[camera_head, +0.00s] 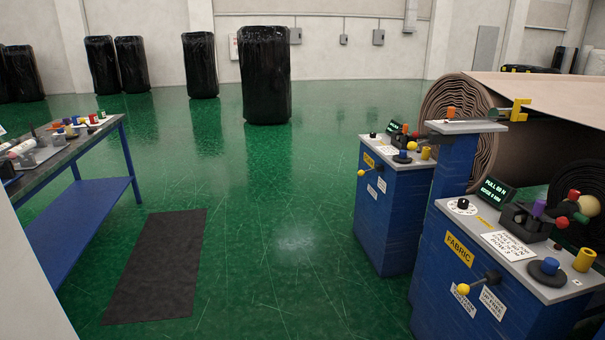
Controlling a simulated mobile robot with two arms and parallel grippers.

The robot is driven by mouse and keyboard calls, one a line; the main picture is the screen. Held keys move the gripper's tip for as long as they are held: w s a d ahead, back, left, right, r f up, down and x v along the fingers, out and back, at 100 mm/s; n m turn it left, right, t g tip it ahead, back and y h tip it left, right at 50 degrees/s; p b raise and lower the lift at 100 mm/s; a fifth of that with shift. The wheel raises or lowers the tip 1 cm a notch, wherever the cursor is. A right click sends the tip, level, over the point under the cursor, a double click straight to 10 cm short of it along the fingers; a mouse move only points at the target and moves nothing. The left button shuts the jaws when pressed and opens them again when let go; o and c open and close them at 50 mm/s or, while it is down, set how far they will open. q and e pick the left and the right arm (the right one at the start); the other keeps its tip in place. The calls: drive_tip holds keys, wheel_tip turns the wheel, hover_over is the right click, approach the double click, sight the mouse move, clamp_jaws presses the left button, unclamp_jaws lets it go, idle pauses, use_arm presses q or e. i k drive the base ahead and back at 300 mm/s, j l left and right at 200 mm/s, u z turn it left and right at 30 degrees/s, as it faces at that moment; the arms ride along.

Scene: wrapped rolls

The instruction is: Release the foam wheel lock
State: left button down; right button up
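Two blue cabinets stand at the right. The nearer cabinet (450,275) has a yellow plate reading FABRIC (459,249) and a side lever with a yellow ball (463,289). The farther cabinet (398,215) has a yellow plate (368,160), too small to read surely, and a similar lever with a yellow ball (361,174). Both levers stick out to the left, tilted slightly down. White tags sit below them; their print is mostly unreadable. Neither gripper is in view.
A blue-legged bench (80,200) with small coloured items stands at the left. A dark mat (157,265) lies on the green floor. Several black wrapped rolls (266,75) stand at the back. A large brown roll (455,100) lies behind the cabinets. The middle floor is clear.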

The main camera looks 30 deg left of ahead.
sight(361, 173)
drive_tip(key=u, duration=0.7)
drive_tip(key=i+j, duration=0.2)
drive_tip(key=i, duration=0.6)
drive_tip(key=i+j, duration=0.15)
drive_tip(key=i, duration=0.65)
drive_tip(key=i+j+u, duration=0.1)
drive_tip(key=i, duration=0.7)
drive_tip(key=i+j, duration=0.2)
drive_tip(key=i, duration=0.6)
